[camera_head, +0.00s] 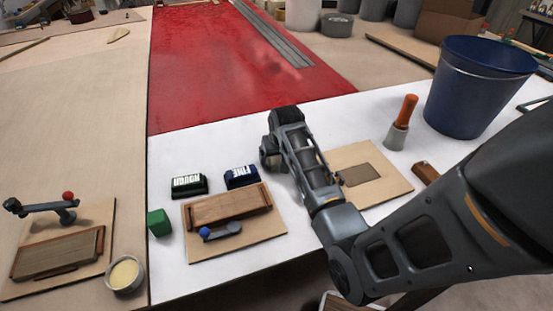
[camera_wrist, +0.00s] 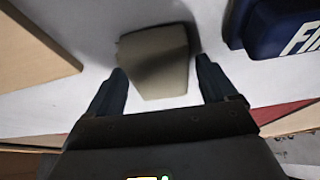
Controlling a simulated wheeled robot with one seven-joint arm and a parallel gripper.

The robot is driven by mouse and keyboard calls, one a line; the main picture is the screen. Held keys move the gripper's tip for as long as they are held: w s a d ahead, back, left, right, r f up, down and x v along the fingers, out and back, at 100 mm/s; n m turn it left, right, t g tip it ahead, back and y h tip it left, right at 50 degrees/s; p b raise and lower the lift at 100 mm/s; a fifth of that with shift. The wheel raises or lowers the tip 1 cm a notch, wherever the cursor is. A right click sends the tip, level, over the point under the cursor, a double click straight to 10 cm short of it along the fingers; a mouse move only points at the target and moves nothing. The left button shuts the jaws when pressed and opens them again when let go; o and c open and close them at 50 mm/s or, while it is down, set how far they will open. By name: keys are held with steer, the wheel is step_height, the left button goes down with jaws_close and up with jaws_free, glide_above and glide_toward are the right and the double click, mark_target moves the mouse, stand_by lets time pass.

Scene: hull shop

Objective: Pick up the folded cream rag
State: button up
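The folded cream rag (camera_wrist: 158,85) shows in the wrist view as a greyish-cream, roughly four-sided pad on the white surface, partly in shadow. My gripper (camera_wrist: 160,66) is open, with one dark finger on each side of the rag. The right finger is close to its edge; I cannot tell whether either finger touches it. In the head view my gripper (camera_head: 269,155) is low over the white table, its fingertips not clearly visible. The rag is hidden there behind my arm.
A blue block marked FINE (camera_head: 241,177) is close beside the gripper; it also shows in the wrist view (camera_wrist: 285,28). A green block (camera_head: 189,184) and clamp board (camera_head: 262,235) are left. A board with a grey patch (camera_head: 395,185), orange-handled tool (camera_head: 405,110) and blue bucket (camera_head: 475,90) are right.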

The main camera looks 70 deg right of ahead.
steer(key=c, duration=0.8)
steer(key=shift+c, duration=0.2)
steer(key=shift+r, duration=0.5)
step_height(320, 180, up, 3)
steer(key=shift+f, duration=0.15)
steer(key=s+d+r+b, duration=0.1)
steer(key=s+d+r, duration=0.3)
steer(key=s+r, duration=0.3)
steer(key=s, duration=0.4)
steer(key=shift+r, duration=0.15)
